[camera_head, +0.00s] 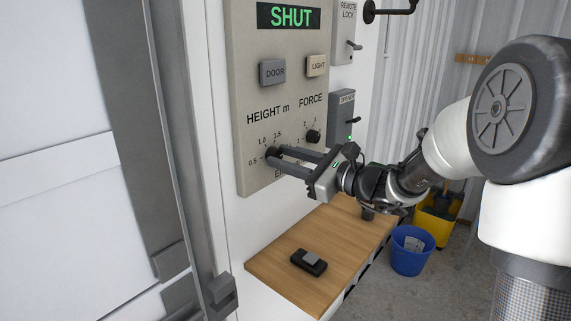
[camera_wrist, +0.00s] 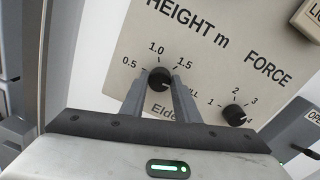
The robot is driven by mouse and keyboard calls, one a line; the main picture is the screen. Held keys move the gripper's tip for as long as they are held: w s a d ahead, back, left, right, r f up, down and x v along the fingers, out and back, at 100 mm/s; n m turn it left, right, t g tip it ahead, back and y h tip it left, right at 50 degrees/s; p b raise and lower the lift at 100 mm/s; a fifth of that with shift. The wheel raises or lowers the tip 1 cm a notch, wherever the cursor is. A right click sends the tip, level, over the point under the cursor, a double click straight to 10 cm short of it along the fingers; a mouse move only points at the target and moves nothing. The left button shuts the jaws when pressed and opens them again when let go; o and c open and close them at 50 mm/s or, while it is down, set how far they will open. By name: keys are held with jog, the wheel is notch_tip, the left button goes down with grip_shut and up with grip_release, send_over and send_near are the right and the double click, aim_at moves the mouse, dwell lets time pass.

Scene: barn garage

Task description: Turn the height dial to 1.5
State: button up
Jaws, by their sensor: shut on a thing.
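The height dial (camera_wrist: 159,77) is a round black knob on the beige control panel (camera_head: 285,75), under the words HEIGHT m. Marks 0.5, 1.0 and 1.5 run around it, and a further label reading partly "ULL" is half hidden by a finger. My gripper (camera_head: 275,158) reaches in from the right, its two long grey fingers shut on the dial, one on each side in the wrist view (camera_wrist: 158,88). In the head view the fingertips mostly hide the dial. I cannot tell surely which mark its pointer faces.
The force dial (camera_wrist: 234,115) sits close right of the fingers. DOOR (camera_head: 272,72) and LIGHT (camera_head: 317,65) buttons are above, under a green SHUT display (camera_head: 291,16). A wooden shelf (camera_head: 275,265) with a small black device (camera_head: 309,262) lies below.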

jog(key=n+b, duration=1)
jog(key=b, duration=0.5)
jog(key=shift+f+h+b, duration=0.15)
jog(key=shift+h+b, duration=0.25)
jog(key=shift+s, duration=0.1)
jog(key=o, duration=1)
jog(key=shift+o, duration=0.2)
jog(key=p+v, duration=0.2)
jog(key=v, duration=1.5)
